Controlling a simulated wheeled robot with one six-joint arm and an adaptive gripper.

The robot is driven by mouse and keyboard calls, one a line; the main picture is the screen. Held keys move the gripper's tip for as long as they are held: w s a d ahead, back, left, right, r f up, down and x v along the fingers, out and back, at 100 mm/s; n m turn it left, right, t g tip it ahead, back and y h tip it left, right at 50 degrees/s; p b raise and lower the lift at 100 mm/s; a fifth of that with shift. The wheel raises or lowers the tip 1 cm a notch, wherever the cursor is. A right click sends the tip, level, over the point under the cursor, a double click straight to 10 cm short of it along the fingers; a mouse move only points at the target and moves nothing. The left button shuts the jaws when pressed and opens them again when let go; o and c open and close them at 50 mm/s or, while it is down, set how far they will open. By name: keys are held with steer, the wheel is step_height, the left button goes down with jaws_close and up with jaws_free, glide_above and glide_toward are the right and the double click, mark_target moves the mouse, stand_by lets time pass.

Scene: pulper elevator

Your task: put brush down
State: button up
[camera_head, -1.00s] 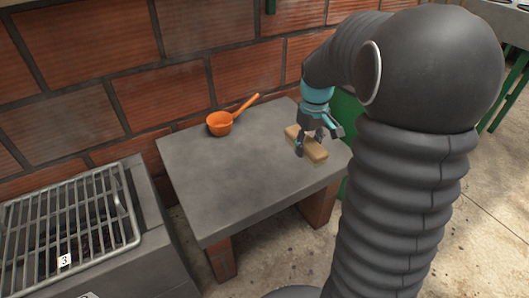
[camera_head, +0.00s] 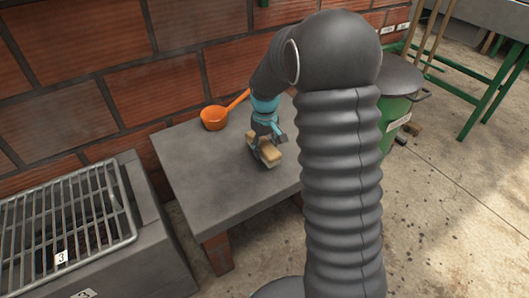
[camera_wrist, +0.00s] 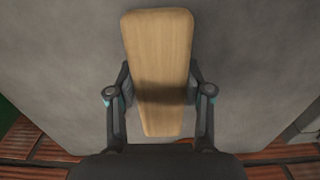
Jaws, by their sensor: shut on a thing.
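The brush is a light wooden block (camera_head: 268,153), seen over the right part of the grey table top (camera_head: 200,165). It also fills the upper middle of the wrist view (camera_wrist: 158,45), lengthwise away from me. My gripper (camera_head: 262,147) points down with its fingers on both sides of the brush, shut on it. In the wrist view my gripper (camera_wrist: 158,88) holds the brush around its lower half. The bristles are hidden. I cannot tell whether the brush touches the table or hangs just above it.
An orange ladle (camera_head: 215,118) lies at the back of the table near the brick wall (camera_head: 100,50). A metal grill (camera_head: 70,225) stands at the left. A green lidded bin (camera_head: 397,105) stands right of my arm. The table's front left is clear.

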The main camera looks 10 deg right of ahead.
steer(key=shift+f, duration=1.05)
steer(key=shift+f, duration=0.15)
steer(key=o, duration=1)
